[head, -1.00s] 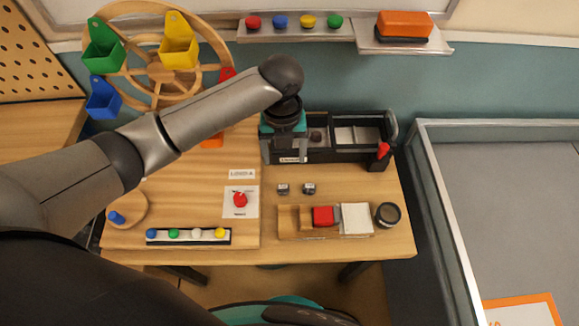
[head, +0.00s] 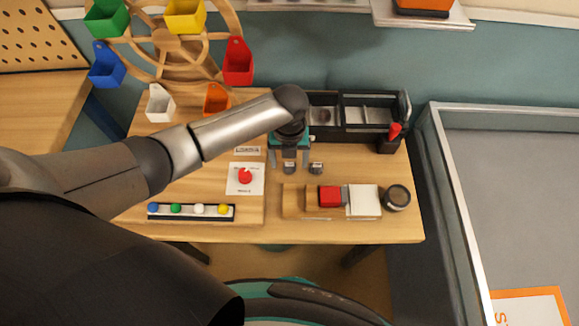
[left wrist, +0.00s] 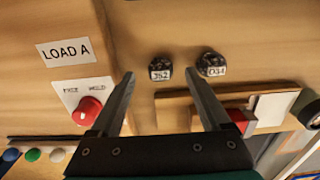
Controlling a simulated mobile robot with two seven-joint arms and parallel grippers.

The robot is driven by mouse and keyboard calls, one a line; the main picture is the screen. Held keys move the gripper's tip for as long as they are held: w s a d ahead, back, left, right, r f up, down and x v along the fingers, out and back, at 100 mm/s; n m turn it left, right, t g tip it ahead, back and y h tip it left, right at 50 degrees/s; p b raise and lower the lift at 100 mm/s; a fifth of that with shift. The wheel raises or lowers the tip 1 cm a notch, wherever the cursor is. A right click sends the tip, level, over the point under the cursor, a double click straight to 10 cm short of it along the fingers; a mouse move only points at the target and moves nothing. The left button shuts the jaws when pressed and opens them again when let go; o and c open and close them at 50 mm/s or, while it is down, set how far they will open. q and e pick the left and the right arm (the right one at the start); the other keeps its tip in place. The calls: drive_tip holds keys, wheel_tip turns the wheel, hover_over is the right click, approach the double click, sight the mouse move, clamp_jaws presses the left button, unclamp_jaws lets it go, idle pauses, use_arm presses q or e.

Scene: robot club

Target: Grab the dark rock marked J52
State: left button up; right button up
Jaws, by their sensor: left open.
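The dark rock marked J52 (left wrist: 160,68) sits on the wooden table, its white label facing me in the left wrist view. It is the left one of two small dark rocks and shows small in the head view (head: 289,168). The other dark rock (left wrist: 211,64), with a label that looks like O34, sits just to its right. My left gripper (head: 289,160) is open and empty, with J52 lined up between its fingertips in both views. I cannot tell how high the fingertips are above the table. My right gripper is not in view.
A wooden tray (head: 293,203) with a red block (head: 330,196) lies in front of the rocks. A red knob (head: 245,175) on a white card is to the left. A black compartment box (head: 352,131) stands behind, and a wheel with coloured bins (head: 180,58) stands back left.

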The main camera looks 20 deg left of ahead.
use_arm(q)
drive_tip(key=shift+f, duration=0.95)
clamp_jaws()
